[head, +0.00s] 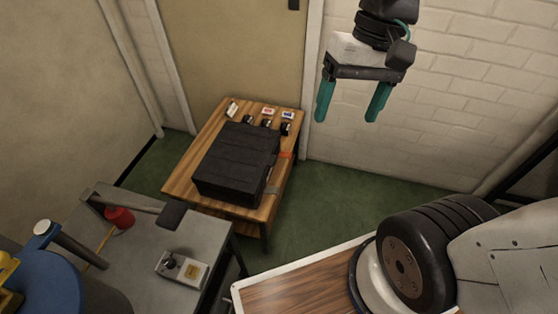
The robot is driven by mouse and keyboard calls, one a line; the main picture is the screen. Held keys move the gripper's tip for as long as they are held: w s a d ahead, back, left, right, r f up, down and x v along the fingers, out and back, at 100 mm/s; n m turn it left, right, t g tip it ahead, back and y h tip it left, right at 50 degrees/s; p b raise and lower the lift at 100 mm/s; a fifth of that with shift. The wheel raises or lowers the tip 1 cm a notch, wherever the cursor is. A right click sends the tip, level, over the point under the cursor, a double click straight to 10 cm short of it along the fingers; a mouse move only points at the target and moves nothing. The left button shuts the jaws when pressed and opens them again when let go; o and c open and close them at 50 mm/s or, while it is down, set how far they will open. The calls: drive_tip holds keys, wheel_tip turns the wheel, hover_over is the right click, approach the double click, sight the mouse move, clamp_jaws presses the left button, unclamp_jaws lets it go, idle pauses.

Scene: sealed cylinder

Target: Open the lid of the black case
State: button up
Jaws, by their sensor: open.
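The black case (232,165) lies flat on a low wooden table (182,181) near the back wall. Its ribbed lid faces up and is closed. A red part and a grey part show along its right edge; I cannot tell whether they are latches. My gripper (352,112) hangs at the upper right of the head view, with teal fingers spread apart and nothing between them. It is well apart from the case, above and to the right of it in the picture.
Several small items with cards (267,115) stand behind the case. A grey bench (140,235) at front left holds a hammer (140,204), a red object (119,217) and a small switch box (182,270). Green floor (325,200) is clear right of the table.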

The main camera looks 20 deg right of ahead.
drive_tip(key=w+a+f+m+g+y, duration=0.1)
drive_tip(key=w+f+m+y, duration=0.45)
drive_tip(key=w+f, duration=0.5)
drive_tip(key=w+a+f+m+y, duration=0.1)
drive_tip(key=w+f+m+y, duration=0.45)
drive_tip(key=w, duration=0.85)
drive_tip(key=w+d+f+m+t, duration=0.1)
drive_tip(key=d+f+m+t, duration=0.25)
drive_tip(key=f, duration=0.85)
drive_tip(key=w+d+f+m+t+y, duration=0.15)
drive_tip(key=f+m+t, duration=0.35)
drive_tip(key=f, duration=0.8)
drive_tip(key=w+d+f+m+t, duration=0.2)
drive_tip(key=d+f+m+t, duration=0.15)
drive_tip(key=f, duration=0.85)
drive_tip(key=x, duration=0.8)
drive_tip(key=shift+s+m, duration=0.2)
drive_tip(key=shift+m, duration=0.2)
